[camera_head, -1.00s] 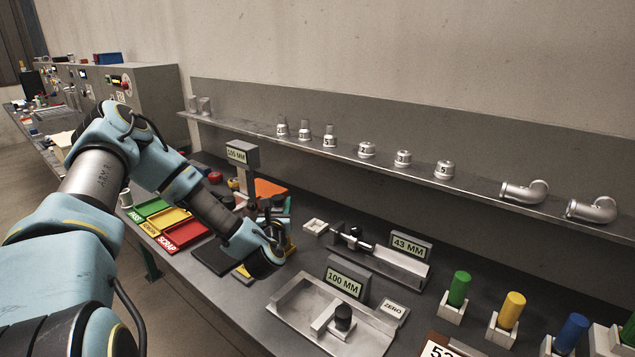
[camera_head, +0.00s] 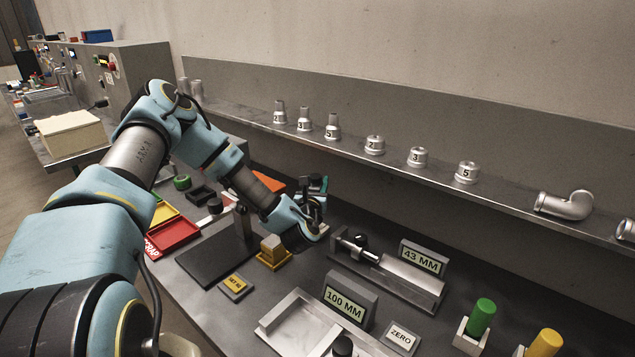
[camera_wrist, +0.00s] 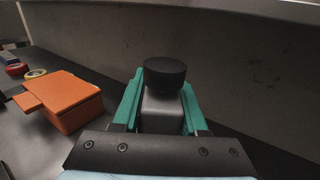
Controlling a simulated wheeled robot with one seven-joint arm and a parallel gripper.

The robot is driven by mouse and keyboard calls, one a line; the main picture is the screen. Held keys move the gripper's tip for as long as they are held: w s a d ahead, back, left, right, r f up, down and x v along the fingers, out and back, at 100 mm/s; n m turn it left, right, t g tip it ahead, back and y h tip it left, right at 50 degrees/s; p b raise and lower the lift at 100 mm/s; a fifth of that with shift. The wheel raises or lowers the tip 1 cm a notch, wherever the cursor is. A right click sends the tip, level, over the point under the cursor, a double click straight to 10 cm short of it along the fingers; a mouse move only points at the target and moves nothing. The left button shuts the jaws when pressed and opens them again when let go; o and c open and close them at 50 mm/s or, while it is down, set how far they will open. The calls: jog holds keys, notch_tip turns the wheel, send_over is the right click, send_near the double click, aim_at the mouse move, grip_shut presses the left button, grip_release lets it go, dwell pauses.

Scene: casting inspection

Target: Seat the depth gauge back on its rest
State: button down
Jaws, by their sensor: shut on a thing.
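In the wrist view, a grey block with a round black knob (camera_wrist: 165,74) on top stands between the green fingers of my gripper (camera_wrist: 163,110); I take it to be the depth gauge. My gripper (camera_head: 314,200) is shut on it. In the head view the held gauge is small and mostly hidden by the fingers, above the bench beside the shelf wall. Its lower end is hidden in both views. The gauge's rest cannot be made out clearly now; my gripper covers the spot where a small white holder showed earlier.
A slide gauge with a 43 MM display (camera_head: 421,260) lies right of my gripper. A 100 MM display (camera_head: 346,303) stands nearer. A yellow base with a block (camera_head: 273,252) is just left. In the wrist view an orange box (camera_wrist: 70,103) is left. The shelf (camera_head: 400,171) runs behind.

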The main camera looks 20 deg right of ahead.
jog(key=shift+s+f+b, duration=0.1)
jog(key=shift+f+b, duration=0.1)
jog(key=shift+b, duration=0.3)
notch_tip(320, 180, down, 5)
jog(key=b, duration=0.4)
jog(key=shift+f+b, duration=0.15)
jog(key=shift+b, duration=0.2)
jog(key=shift+f, duration=2.05)
dwell(1.6)
jog(key=shift+c, duration=1.8)
grip_release()
jog(key=shift+a+f, duration=0.1)
notch_tip(320, 180, up, 10)
jog(key=b, duration=0.2)
jog(key=shift+b, duration=0.3)
